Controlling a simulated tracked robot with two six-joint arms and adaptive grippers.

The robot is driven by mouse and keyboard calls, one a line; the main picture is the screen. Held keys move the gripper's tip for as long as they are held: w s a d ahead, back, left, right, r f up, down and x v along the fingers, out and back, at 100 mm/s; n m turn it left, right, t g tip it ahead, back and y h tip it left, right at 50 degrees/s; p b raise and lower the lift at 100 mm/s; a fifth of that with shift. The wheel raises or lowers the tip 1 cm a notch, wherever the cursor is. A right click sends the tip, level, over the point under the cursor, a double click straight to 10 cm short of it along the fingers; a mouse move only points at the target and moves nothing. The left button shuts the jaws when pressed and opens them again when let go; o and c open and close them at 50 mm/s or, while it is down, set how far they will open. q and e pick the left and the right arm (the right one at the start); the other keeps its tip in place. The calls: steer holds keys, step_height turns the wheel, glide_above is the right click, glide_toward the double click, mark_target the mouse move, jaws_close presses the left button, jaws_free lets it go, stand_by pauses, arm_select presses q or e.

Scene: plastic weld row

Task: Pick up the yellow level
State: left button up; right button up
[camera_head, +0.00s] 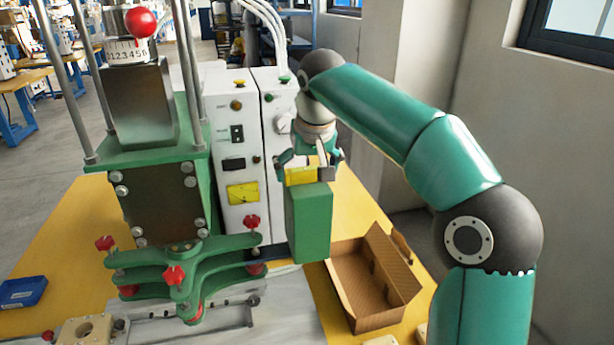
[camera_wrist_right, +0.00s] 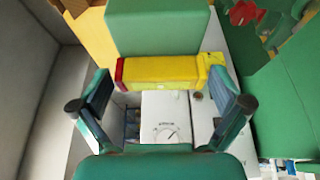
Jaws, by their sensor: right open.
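The yellow level (camera_head: 301,175) shows at the top of the green upright block (camera_head: 309,222), to the right of the machine. In the right wrist view the level (camera_wrist_right: 165,71) lies crosswise, with a red end at the left. My right gripper (camera_head: 311,162) is just above it, pointing down. In the right wrist view its two fingers are spread wide, one off each end of the level, and nothing is between them in contact. My left gripper is not in view.
A green press machine (camera_head: 160,195) with red knobs stands left of the block. White control cabinets (camera_head: 232,150) stand behind. An open cardboard box (camera_head: 372,280) is on the yellow table (camera_head: 60,245) to the right. A blue tray (camera_head: 22,291) lies at the far left.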

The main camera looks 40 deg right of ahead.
steer(key=shift+r, duration=0.1)
steer(key=c, duration=0.9)
